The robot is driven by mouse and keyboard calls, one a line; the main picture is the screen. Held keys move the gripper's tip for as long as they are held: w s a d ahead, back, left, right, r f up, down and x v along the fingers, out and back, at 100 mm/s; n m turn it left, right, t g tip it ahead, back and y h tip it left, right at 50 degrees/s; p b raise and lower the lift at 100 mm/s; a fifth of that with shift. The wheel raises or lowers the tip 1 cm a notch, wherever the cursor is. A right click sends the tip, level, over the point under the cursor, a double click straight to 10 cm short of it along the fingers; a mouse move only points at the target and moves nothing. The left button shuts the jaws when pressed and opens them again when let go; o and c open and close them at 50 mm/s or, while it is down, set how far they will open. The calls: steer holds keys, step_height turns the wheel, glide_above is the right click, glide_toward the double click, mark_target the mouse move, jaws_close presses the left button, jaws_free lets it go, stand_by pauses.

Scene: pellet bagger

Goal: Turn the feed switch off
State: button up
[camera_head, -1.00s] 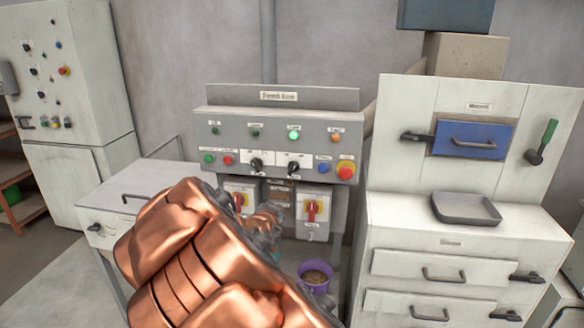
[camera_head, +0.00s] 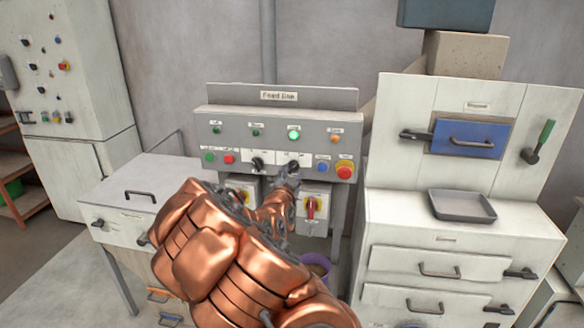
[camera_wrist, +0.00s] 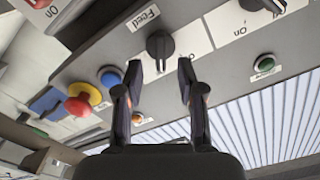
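The feed switch (camera_wrist: 159,46) is a black rotary knob on a white plate, with a "Feed" label beside it in the wrist view. In the head view it is the right one of two black knobs (camera_head: 293,167) on the grey "Feed line" panel (camera_head: 225,142). My gripper (camera_wrist: 160,72) is open and empty. Its two fingertips stand on either side of the knob's lower end in the wrist view; I cannot tell whether they touch it. In the head view my gripper (camera_head: 287,180) is just below the knob, partly hidden by my arm.
A blue button (camera_wrist: 110,76) and a red emergency button on yellow (camera_wrist: 82,98) sit beside the switch. Another black knob (camera_head: 257,164) is to its left. A green lamp (camera_head: 293,134) is lit above.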

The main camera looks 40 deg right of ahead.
mark_target(293, 167)
steer(key=shift+p+x, duration=0.5)
steer(key=shift+x, duration=0.9)
steer(key=shift+c, duration=0.4)
jaws_close()
